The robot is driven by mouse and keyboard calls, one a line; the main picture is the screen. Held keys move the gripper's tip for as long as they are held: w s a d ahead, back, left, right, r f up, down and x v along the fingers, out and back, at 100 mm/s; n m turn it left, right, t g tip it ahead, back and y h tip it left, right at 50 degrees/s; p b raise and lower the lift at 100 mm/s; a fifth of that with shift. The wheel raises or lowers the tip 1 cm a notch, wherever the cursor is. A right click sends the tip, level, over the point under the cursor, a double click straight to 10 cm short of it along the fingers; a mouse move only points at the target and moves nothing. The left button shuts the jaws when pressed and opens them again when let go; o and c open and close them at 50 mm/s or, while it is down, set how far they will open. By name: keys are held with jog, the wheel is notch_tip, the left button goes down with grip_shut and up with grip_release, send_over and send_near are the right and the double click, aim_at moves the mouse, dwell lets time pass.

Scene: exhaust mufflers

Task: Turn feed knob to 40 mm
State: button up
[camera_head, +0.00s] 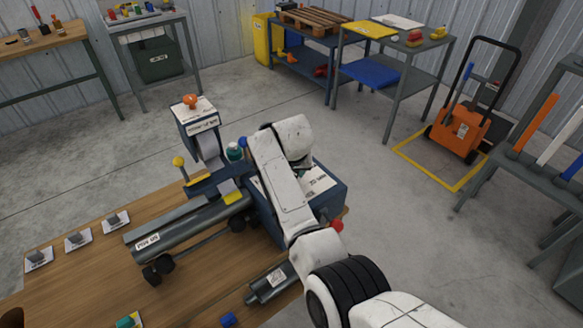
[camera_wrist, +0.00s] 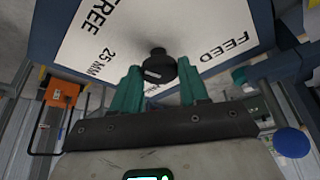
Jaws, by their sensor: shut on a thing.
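The black feed knob (camera_wrist: 160,66) stands on a white panel (camera_wrist: 205,35) in the wrist view. The panel carries the words FEED, FREE and 25 MM; no 40 mm mark can be read. A short white mark shows on the knob's edge. The green fingers of my gripper (camera_wrist: 160,88) are on either side of the knob and shut on it. In the head view the blue machine box (camera_head: 335,200) has a white labelled top, and my arm hides the knob and the fingers.
A grey tube with a label (camera_head: 185,228) lies in the machine on the wooden bench (camera_head: 85,288). A red ball knob (camera_head: 337,225) is close beside my arm. A blue ball (camera_wrist: 292,142) shows at right in the wrist view. An orange cart (camera_head: 465,130) stands beyond.

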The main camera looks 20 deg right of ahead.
jog(key=n, duration=0.1)
jog(key=n+y+p, duration=0.1)
jog(key=n, duration=0.2)
jog(key=shift+d+y+p, duration=0.25)
jog(key=shift+y+p, duration=0.05)
jog(key=shift+y, duration=0.1)
jog(key=n+y, duration=0.1)
jog(key=n, duration=0.3)
jog(key=shift+w+d, duration=0.1)
jog(key=n+y+b, duration=0.1)
jog(key=n, duration=0.1)
jog(key=n+g+b, duration=0.1)
jog(key=n+b, duration=0.1)
jog(key=shift+w+d+f+y, duration=0.1)
jog(key=shift+f+y, duration=0.05)
jog(key=shift+y, duration=0.25)
jog(key=shift+n+g+y+b, duration=0.3)
jog(key=shift+n+g+b, duration=0.2)
jog(key=shift+n+b, duration=1.1)
jog(key=shift+r, duration=0.2)
jog(key=o, duration=1)
jog(key=shift+o, duration=0.2)
jog(key=v, duration=1)
jog(key=shift+d+r, duration=0.15)
jog(key=shift+r, duration=0.2)
